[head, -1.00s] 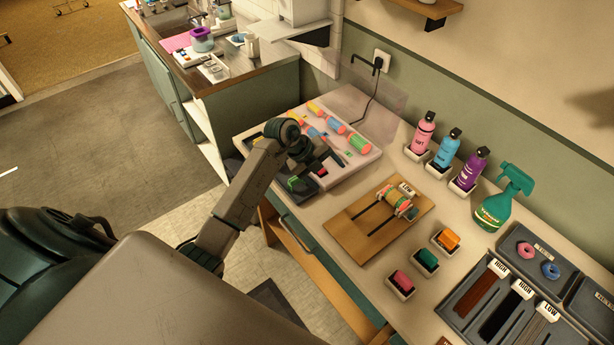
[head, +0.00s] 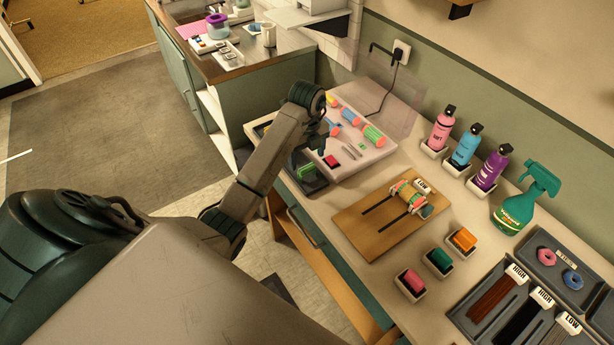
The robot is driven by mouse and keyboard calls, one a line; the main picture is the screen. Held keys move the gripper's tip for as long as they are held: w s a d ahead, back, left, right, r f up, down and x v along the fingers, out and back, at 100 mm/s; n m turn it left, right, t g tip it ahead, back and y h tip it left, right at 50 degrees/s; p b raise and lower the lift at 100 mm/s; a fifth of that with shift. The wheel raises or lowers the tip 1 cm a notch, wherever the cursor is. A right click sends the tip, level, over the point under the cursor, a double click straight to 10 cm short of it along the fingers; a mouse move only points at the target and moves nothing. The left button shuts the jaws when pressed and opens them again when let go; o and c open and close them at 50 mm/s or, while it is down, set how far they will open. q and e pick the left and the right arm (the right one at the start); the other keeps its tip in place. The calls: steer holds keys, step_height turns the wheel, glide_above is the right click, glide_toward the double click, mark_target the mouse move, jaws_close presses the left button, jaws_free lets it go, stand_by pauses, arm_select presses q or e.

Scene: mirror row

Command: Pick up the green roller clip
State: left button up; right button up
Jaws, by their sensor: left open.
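My left gripper (head: 314,142) is open, above the near-left end of the pale tray and the dark tray next to it; its fingertips are small and partly hidden by my arm. A small green piece (head: 307,171), which looks like the green roller clip, lies in the dark tray (head: 318,185) below the gripper, partly hidden. A small red piece (head: 331,161) lies just right of it. Another small green piece (head: 361,147) lies on the pale tray (head: 384,152). My right gripper is out of view.
Several coloured rollers (head: 349,117) lie on the pale tray. A wooden board (head: 375,238) holds a roller with bands. Cups with coloured blocks, bottles, a green spray bottle (head: 525,205) and dark trays stand to the right. A wall socket's cord (head: 388,88) hangs behind.

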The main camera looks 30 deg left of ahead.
mark_target(307, 167)
arm_select(q)
steer(key=shift+f, duration=0.3)
steer(key=shift+f+b, duration=0.35)
steer(key=shift+b, duration=0.2)
step_height(307, 167, down, 4)
steer(key=b, duration=0.2)
steer(key=shift+w+a+f+b, duration=0.1)
steer(key=shift+b, duration=0.3)
steer(key=shift+c, duration=1)
steer(key=c, duration=0.8)
steer(key=shift+c, duration=0.2)
